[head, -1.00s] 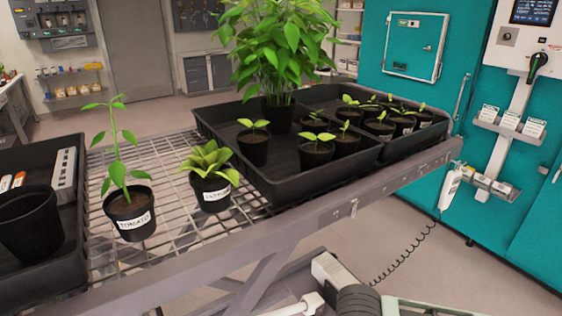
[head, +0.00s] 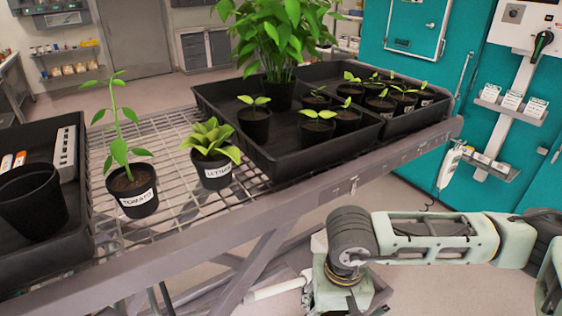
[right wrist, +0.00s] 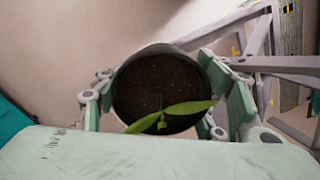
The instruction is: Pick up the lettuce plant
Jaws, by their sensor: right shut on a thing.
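The lettuce plant (head: 212,140) is a low, leafy green rosette in a black pot with a white label reading LETTUCE. It stands upright on the wire rack in the head view, between the tomato plant (head: 122,160) and the black seedling trays. My right gripper (right wrist: 160,98) is shut on a dark pot with soil and a small two-leaved seedling (right wrist: 165,115), seen from above in the right wrist view. In the head view my right arm is low in front of the bench, apart from the lettuce; the held pot cannot be made out there. My left gripper is out of view.
Black trays (head: 262,165) with several seedlings and a large leafy plant (head: 275,40) stand right of the lettuce. A tray with an empty black pot (head: 32,202) is at the left. The bench's grey front rail (head: 300,205) lies between my arm and the plants.

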